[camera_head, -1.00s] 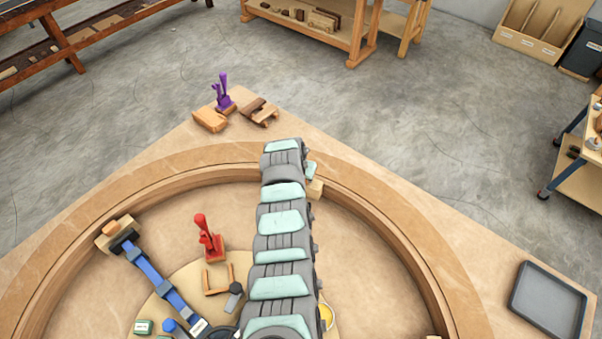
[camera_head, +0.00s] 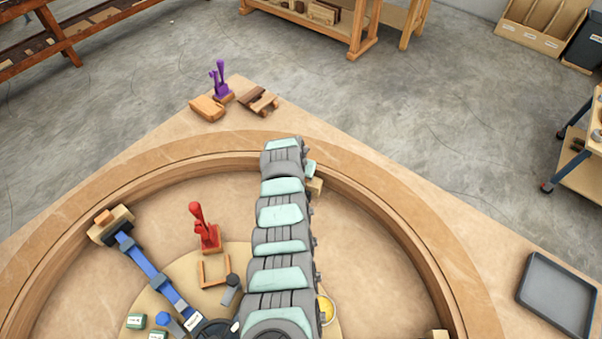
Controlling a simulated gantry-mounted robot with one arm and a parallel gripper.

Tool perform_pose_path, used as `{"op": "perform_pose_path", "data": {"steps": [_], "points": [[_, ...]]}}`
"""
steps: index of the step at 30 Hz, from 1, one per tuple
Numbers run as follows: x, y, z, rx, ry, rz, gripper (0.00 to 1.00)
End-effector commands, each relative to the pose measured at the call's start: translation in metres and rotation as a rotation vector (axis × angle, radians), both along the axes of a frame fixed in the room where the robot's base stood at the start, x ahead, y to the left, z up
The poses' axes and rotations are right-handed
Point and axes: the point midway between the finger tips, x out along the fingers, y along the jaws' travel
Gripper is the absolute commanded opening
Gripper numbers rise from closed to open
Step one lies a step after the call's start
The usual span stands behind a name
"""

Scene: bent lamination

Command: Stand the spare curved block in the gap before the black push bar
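My arm reaches up the middle of the view, over the round wooden form, and its far end is near the form's back rim. My gripper is hidden beneath the arm. A small pale wooden block (camera_head: 315,187) shows beside the arm's far end, at the inner side of the curved wall (camera_head: 375,205); I cannot tell whether it is held. I cannot clearly pick out the spare curved block. A blue bar clamp (camera_head: 155,277) runs out to a dark pad and wooden block (camera_head: 110,225) at the left wall. I cannot tell whether that dark pad is the push bar.
A red clamp (camera_head: 205,228) stands inside the ring. A purple clamp (camera_head: 221,82) and wood pieces (camera_head: 208,107) sit on the back corner of the table. A grey tray (camera_head: 557,295) lies at the right. The floor inside the ring, right of my arm, is mostly clear.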

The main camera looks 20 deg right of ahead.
Motion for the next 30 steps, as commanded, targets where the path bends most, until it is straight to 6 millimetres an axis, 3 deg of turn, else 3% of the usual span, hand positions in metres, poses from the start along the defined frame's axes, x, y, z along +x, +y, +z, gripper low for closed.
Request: {"op": "perform_pose_path", "data": {"steps": [5,6,15,20,28,30], "points": [[0.0005,-0.0001,0.0008,0.000,-0.001,0.000,0.00],[0.0005,-0.0001,0.0008,0.000,-0.001,0.000,0.48],[0.0003,0.0000,0.0004,0.000,0.000,0.000,0.72],[0.0002,0.0001,0.0004,0.000,0.000,0.000,0.72],[0.0001,0.0002,0.0001,0.000,0.000,0.000,0.94],[0.0000,0.0002,0.0001,0.000,0.000,0.000,0.94]]}}
